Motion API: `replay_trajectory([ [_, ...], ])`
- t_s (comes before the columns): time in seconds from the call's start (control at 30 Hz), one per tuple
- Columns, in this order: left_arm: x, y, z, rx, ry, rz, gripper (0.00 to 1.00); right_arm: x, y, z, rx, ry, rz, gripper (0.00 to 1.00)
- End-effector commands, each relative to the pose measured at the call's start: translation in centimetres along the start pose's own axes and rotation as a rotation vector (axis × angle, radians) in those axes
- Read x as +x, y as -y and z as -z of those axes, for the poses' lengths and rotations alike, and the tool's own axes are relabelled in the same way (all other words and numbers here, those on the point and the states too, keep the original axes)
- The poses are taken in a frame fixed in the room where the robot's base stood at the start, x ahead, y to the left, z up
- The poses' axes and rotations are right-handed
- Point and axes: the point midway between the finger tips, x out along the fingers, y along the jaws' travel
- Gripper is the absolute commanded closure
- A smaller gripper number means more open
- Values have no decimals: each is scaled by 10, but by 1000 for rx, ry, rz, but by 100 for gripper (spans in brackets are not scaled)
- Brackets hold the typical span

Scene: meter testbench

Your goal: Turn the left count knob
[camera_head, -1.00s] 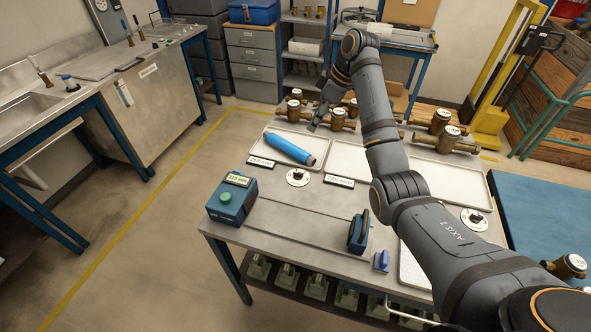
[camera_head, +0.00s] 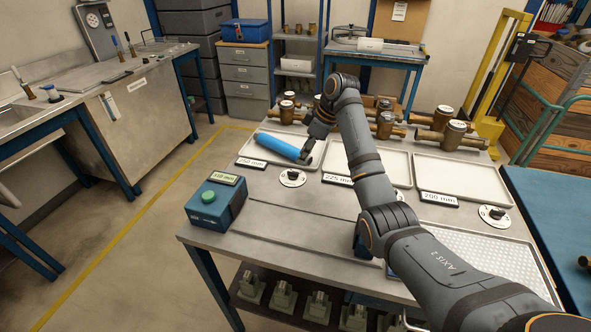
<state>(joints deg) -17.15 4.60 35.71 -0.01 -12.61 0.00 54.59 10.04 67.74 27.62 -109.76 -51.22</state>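The left count knob (camera_head: 292,178) is a small white round dial with a dark centre, on the bench top in front of the left tray. A second similar dial (camera_head: 494,215) sits at the right of the bench. My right gripper (camera_head: 305,157) points down just behind and above the left knob, in front of the right end of a blue tube (camera_head: 283,146). It does not visibly touch the knob. It is dark and small here, so its finger opening cannot be made out. My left gripper is not in view.
The blue tube lies in the left tray (camera_head: 247,151), with brass meters (camera_head: 287,112) behind. A blue box with a green button (camera_head: 208,197) stands at the bench's left front. Size labels stand along the tray fronts. My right arm crosses the middle trays.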

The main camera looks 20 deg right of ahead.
Motion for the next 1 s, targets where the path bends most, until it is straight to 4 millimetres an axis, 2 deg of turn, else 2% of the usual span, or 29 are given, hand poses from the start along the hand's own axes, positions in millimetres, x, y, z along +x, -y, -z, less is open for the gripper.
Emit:
replay_trajectory([
  [0.1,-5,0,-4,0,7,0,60,26,1,0,2,2,4,66],
  [0.3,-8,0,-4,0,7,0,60,61,1,0,2,1,2,66],
  [0.47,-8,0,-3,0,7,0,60,72,0,0,0,0,0,66],
  [0.7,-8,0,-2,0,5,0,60,74,0,0,0,0,-1,66],
  [0.97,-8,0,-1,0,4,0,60,73,0,0,1,0,0,100],
  [1.0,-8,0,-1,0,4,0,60,74,0,0,1,1,0,100],
])
